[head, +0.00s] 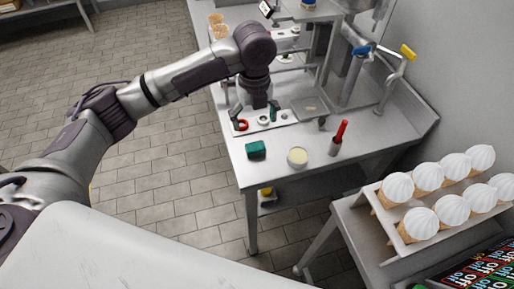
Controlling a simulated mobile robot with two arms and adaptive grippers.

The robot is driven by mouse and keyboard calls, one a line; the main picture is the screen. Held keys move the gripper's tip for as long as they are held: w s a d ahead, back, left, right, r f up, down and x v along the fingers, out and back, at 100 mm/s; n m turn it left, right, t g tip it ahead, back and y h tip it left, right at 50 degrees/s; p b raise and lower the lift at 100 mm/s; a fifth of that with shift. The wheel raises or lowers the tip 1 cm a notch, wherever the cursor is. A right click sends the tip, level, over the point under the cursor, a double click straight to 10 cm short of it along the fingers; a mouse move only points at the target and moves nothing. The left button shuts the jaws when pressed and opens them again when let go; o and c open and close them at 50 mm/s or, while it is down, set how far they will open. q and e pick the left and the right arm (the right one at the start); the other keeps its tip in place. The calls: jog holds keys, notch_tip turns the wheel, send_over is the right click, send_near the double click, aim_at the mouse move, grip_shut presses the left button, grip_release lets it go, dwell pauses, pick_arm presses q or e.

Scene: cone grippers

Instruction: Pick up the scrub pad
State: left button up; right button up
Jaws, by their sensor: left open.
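The scrub pad looks to be the small dark green block (256,150) on the metal table, near its front left edge. My left gripper (254,114) points down above the table, a little beyond the green block in the head view. Its fingers are spread apart, and I see nothing held between them. The gripper and the block appear apart. My right gripper is not in view.
Behind the block lies a white board (291,124) with small red, white and green items. A round cream-coloured tub (297,157) and a red-handled tool in a holder (338,136) stand to the right. A rack of ice-cream cones (398,238) is at lower right.

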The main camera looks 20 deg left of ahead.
pick_arm(q)
send_over(255, 144)
notch_tip(255, 144, down, 5)
jog(key=shift+a+r, duration=0.1)
jog(key=shift+r, duration=0.05)
jog(key=shift+f+p, duration=1)
jog(key=shift+f, duration=2)
jog(key=c, duration=1)
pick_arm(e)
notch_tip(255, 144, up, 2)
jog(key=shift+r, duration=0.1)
